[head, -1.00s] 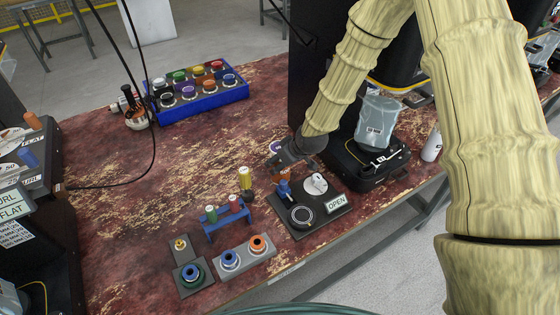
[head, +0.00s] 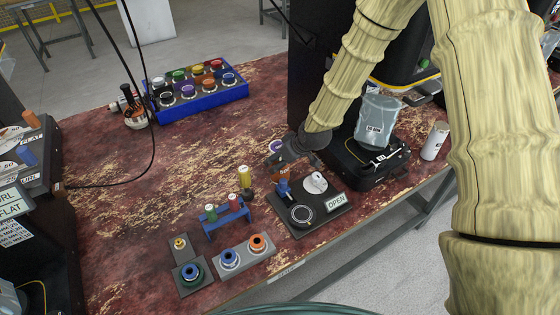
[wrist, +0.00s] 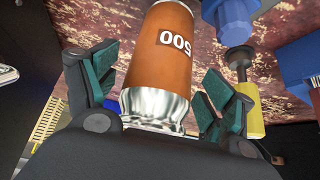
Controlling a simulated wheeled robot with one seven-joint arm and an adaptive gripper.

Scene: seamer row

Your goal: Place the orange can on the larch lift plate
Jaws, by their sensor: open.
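The orange can (wrist: 165,60) shows in the wrist view, with a dark label reading 500 upside down and a silver end towards my gripper. My gripper (wrist: 155,95) is open, its teal-padded fingers on either side of the can's silver end. In the head view, my gripper (head: 282,160) is above the back left corner of a black base (head: 325,215) with an OPEN sign. A small part of the orange can (head: 282,178) shows below it, beside a blue part. The base carries a round ringed plate (head: 302,214) and a silver disc (head: 316,182). I cannot read which is the larch plate.
A blue rack (head: 237,217) and a yellow cylinder (head: 245,176) stand left of the base. A grey block (head: 246,257) with two spools is in front. A blue crate (head: 200,107) of cans is at the back. A black machine (head: 365,160) is close on the right.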

